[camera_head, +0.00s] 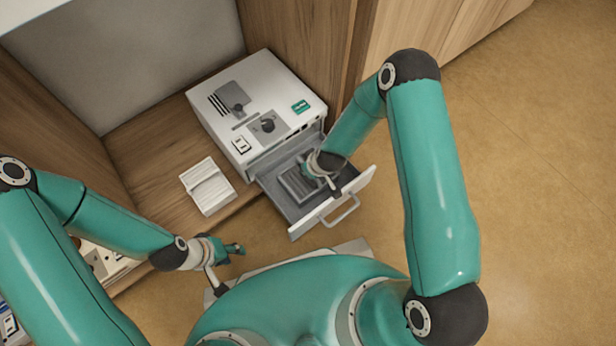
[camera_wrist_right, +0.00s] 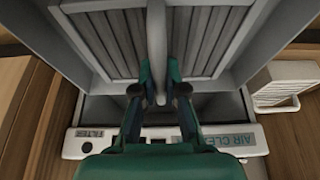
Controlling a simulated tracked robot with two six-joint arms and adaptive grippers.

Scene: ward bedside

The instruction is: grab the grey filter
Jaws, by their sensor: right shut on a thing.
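The grey filter (camera_head: 298,184) is a slatted panel lying in the open drawer (camera_head: 295,226) of the white air cleaner (camera_head: 222,92). In the right wrist view the filter (camera_wrist_right: 112,45) has a raised grey grip (camera_wrist_right: 157,40) along its middle. My right gripper (camera_wrist_right: 160,82) is shut on that grip, one finger on each side. In the head view my right gripper (camera_head: 318,172) reaches into the drawer and hides part of the filter. My left gripper (camera_head: 238,249) is empty, low at the left in front of the shelf; its finger opening is too small to judge.
A white slatted filter (camera_head: 208,186) lies on the wooden shelf (camera_head: 150,130) left of the drawer; it also shows in the wrist view (camera_wrist_right: 285,84). The drawer front has a bar handle (camera_head: 342,212). A wooden wall (camera_head: 295,40) stands behind the cleaner. The floor at right is clear.

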